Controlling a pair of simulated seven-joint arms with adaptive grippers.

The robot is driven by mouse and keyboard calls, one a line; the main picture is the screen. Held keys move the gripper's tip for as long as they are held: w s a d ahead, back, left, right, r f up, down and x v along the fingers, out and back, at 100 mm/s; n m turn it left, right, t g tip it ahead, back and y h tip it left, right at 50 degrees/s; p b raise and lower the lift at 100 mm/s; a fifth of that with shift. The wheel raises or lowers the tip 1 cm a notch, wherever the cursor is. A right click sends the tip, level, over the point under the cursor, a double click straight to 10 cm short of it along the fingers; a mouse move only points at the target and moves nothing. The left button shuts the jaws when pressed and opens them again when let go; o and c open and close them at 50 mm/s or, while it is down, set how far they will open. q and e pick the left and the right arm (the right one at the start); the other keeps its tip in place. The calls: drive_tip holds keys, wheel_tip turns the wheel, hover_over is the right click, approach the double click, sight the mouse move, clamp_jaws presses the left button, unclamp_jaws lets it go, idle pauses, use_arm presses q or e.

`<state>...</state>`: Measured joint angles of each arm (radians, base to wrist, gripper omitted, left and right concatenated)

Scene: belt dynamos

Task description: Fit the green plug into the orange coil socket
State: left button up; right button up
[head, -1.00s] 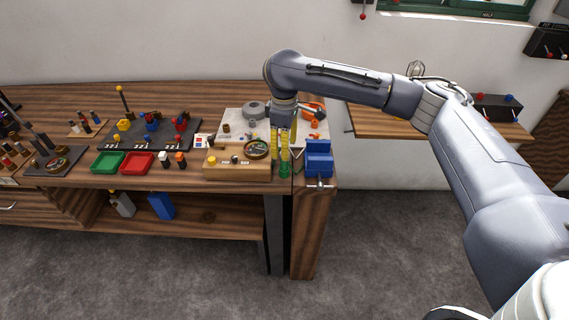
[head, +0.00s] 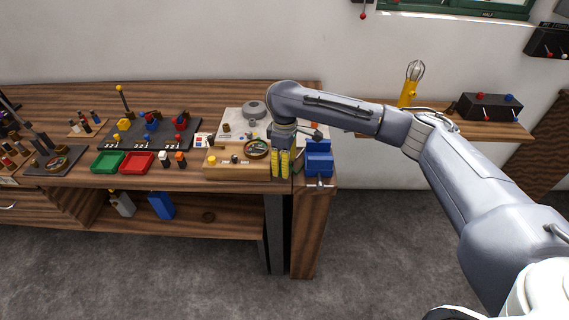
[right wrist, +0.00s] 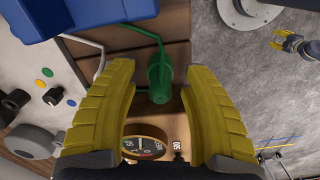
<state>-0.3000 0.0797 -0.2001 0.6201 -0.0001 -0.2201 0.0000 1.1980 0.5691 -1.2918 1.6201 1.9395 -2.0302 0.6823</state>
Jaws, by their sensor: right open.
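The green plug (right wrist: 159,78) lies between the spread fingers of my right gripper (right wrist: 158,100) in the right wrist view, with a gap on each side. A green cable runs from it toward the upper left. In the head view my right gripper (head: 281,163) is low at the right end of the bench, beside the blue vise, and largely hides the plug. The orange coil socket cannot be made out and is probably behind my right arm. A small yellow-fingered gripper (right wrist: 290,42), apparently my left, shows far off at the right wrist view's edge; its opening is unclear.
A blue vise (head: 319,158) stands close right of my right gripper. A wooden box (head: 232,168) with a round gauge (head: 257,149) is close on the left. Red (head: 138,162) and green (head: 107,162) trays lie farther left. A lamp (head: 411,84) stands on the back shelf.

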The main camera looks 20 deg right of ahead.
clamp_jaws()
idle(0.5)
drive_tip(key=shift+r, duration=2.25)
